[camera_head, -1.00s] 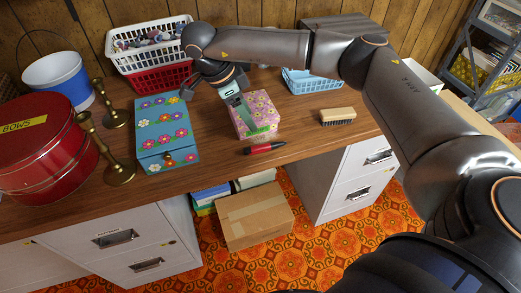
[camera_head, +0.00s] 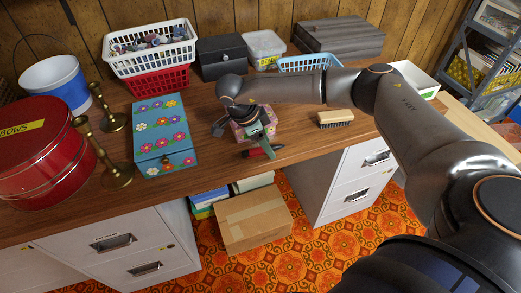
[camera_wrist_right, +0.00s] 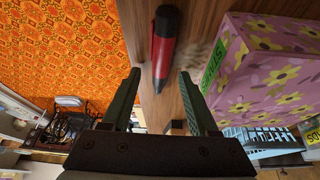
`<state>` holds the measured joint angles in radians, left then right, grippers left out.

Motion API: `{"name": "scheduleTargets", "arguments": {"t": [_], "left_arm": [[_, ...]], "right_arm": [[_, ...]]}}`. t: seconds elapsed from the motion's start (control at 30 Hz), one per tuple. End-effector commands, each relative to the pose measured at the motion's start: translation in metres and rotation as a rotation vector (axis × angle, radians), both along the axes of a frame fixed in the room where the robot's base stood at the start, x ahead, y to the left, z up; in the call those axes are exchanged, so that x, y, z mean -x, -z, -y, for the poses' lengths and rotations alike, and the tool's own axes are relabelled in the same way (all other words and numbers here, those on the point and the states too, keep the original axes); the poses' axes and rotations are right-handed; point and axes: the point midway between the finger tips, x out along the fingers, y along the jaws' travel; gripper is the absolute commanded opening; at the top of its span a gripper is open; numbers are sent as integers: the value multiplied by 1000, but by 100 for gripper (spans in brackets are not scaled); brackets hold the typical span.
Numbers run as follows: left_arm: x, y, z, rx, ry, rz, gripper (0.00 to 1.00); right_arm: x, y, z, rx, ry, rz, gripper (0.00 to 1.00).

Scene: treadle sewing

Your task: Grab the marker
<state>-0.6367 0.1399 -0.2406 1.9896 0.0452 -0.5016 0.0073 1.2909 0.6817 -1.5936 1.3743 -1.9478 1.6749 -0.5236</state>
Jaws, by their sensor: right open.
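The marker (camera_head: 264,150) is red with a dark end and lies on the wooden desk near its front edge, in front of a pink flowered box (camera_head: 243,131). It also shows in the right wrist view (camera_wrist_right: 164,45), pointing in between the fingers. My right gripper (camera_head: 264,140) is open just above and behind the marker, and partly hides it and the box in the head view. In the right wrist view its two green fingers (camera_wrist_right: 156,95) stand on either side of the marker's near end, with gaps on both sides. My left gripper is not in view.
The pink box (camera_wrist_right: 265,65) stands close beside the right finger. A blue flowered box (camera_head: 163,137) is left of it, with brass candlesticks (camera_head: 110,165) and a red tin (camera_head: 40,150) farther left. A brush (camera_head: 335,118) lies to the right. The desk between is clear.

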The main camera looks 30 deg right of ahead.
Motion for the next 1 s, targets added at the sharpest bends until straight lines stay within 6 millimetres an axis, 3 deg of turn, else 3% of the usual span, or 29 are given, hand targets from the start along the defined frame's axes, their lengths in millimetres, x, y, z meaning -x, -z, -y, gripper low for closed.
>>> {"name": "scheduleTargets", "arguments": {"t": [0.2, 0.73, 1.0], "left_arm": [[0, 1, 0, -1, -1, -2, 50], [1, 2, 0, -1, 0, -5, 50], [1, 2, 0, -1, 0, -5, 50]], "right_arm": [[0, 1, 0, 0, 0, 0, 59], [0, 0, 0, -1, 0, 0, 0], [0, 0, 0, -1, 0, 0, 0]]}}
